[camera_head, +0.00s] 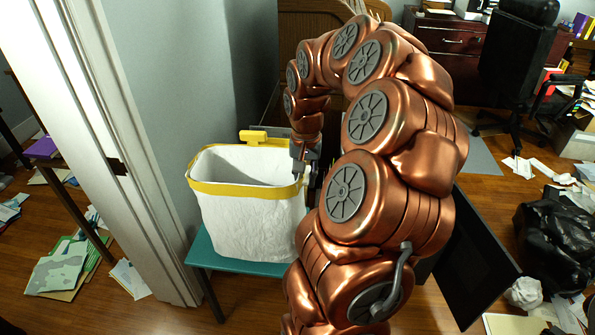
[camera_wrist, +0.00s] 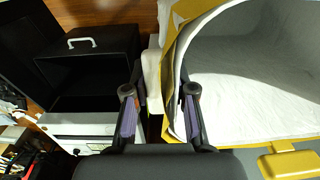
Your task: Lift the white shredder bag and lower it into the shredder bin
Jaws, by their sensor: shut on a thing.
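The white shredder bag (camera_head: 245,220) stands upright and open on a small teal table (camera_head: 225,263), with a yellow band around its rim and a yellow tab at the back. My gripper (camera_head: 304,165) is at the bag's right rim. In the wrist view my gripper (camera_wrist: 160,82) has one finger inside the bag and one outside, shut on the wall of the white bag (camera_wrist: 235,85). A black open box (camera_wrist: 90,68) with a white handle, seemingly the shredder bin, lies left of the fingers in the wrist view. In the head view my arm hides most of that area.
A white door frame (camera_head: 110,150) and a grey wall (camera_head: 205,75) stand close to the left of and behind the bag. A black panel (camera_head: 478,262) stands right of my arm. Papers (camera_head: 75,265) and a black trash bag (camera_head: 555,240) lie on the wooden floor.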

